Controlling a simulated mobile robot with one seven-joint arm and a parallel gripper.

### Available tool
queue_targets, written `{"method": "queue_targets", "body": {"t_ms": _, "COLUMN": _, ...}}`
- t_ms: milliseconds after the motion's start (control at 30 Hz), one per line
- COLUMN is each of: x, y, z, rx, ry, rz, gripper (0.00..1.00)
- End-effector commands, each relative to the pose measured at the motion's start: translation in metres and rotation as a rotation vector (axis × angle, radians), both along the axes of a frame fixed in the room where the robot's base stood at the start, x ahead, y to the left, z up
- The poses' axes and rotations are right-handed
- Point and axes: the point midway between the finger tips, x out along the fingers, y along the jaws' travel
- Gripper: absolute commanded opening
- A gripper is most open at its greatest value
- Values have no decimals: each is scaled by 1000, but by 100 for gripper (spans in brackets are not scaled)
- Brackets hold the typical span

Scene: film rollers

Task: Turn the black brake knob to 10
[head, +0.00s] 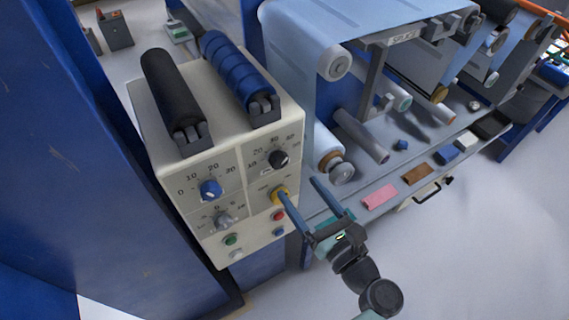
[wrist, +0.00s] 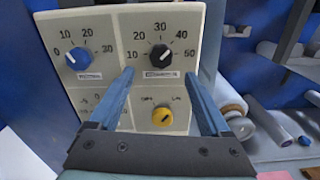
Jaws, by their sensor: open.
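The black brake knob (head: 278,159) is at the upper right of the cream control panel (head: 252,185), inside a dial marked 10 to 50. In the wrist view the black knob (wrist: 160,55) shows just above and between my fingertips; I cannot read its pointer surely. My gripper (head: 298,187) is open and empty, its blue fingers reaching toward the panel from the lower right. In the wrist view its fingertips (wrist: 159,73) flank the area just below the black knob. The fingers appear apart from the knob.
A blue knob (head: 210,189) with a 0 to 30 dial is left of the black one. A yellow knob (head: 280,195) sits below it, near my left finger. A grey knob (head: 223,221) and small buttons are lower. Rollers (head: 335,65) stand to the right.

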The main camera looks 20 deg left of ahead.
Motion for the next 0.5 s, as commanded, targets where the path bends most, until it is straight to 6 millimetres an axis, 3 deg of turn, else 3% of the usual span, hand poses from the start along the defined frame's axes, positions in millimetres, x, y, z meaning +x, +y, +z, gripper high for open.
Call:
{"method": "queue_targets", "body": {"t_ms": 200, "x": 28, "y": 36, "z": 1, "rx": -1, "ry": -2, "rz": 2, "gripper": 81}}
{"method": "queue_targets", "body": {"t_ms": 500, "x": 46, "y": 58, "z": 0, "rx": -3, "ry": -2, "rz": -1, "gripper": 81}}
